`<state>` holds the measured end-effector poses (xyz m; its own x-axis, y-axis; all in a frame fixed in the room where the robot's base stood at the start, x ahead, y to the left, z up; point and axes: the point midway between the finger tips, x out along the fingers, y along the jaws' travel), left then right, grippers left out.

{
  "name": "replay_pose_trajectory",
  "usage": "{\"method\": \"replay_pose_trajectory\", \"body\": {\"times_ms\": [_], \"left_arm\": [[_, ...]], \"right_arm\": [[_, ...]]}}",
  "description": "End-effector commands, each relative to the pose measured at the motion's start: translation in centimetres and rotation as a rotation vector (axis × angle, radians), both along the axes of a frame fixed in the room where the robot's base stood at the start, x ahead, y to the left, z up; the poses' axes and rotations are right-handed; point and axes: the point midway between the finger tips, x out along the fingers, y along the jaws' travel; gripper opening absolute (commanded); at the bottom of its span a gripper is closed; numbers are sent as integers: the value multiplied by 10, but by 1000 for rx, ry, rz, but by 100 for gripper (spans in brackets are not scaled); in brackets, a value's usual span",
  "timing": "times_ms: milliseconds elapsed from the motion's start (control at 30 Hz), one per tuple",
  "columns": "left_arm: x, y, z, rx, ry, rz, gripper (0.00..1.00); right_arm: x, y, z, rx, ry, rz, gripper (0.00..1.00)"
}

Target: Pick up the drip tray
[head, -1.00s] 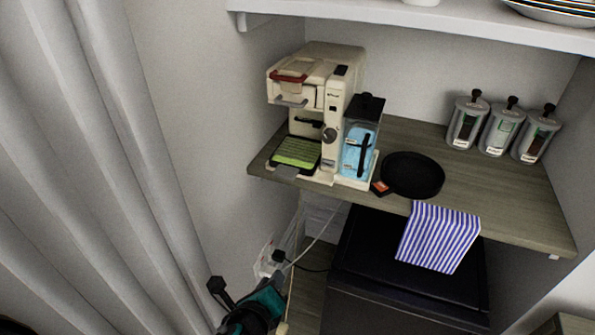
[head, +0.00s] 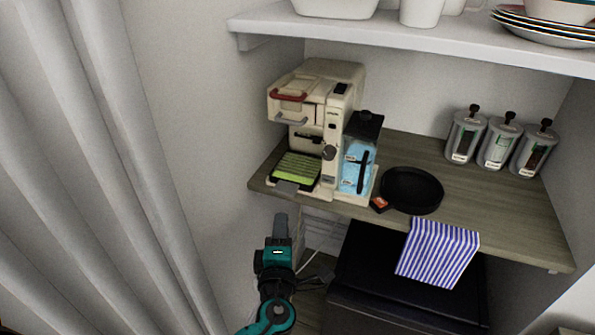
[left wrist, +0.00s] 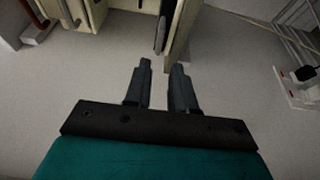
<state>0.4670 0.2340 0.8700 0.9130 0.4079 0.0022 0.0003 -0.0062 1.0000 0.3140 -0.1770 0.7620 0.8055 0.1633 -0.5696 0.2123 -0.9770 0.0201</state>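The drip tray (head: 297,168) has a green slatted top and a grey tab at its front. It sits in the base of the cream coffee machine (head: 312,88) on the wooden counter. The tab sticks out over the counter's front edge. My left gripper (head: 281,222) is below and in front of the tab, pointing up, apart from the tray. In the left wrist view its two fingers (left wrist: 161,72) stand apart with nothing between them. A dark flat piece, perhaps the tab, shows above the fingers there. My right gripper is not in view.
On the counter (head: 470,215) are a blue water tank (head: 357,165), a round black tray (head: 411,190), a striped cloth (head: 437,250) and several canisters (head: 498,145). A shelf with dishes (head: 400,38) hangs above. A grey curtain (head: 110,200) is at left. A dark cabinet (head: 385,275) stands below.

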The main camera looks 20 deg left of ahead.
Motion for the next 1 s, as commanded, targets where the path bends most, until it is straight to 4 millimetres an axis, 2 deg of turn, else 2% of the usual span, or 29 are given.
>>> {"method": "replay_pose_trajectory", "body": {"times_ms": [100, 300, 533, 800, 1000], "left_arm": [[23, 11, 0, -1, -4, 1, 24], [51, 23, 0, -2, -2, 0, 24], [66, 33, 0, -3, -3, 1, 24], [99, 51, 1, -6, -2, 0, 24], [102, 53, 1, -5, 0, 0, 24]], "right_arm": [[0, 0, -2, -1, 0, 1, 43], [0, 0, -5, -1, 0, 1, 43], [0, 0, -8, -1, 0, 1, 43], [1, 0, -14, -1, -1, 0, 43], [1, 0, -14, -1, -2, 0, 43]]}}
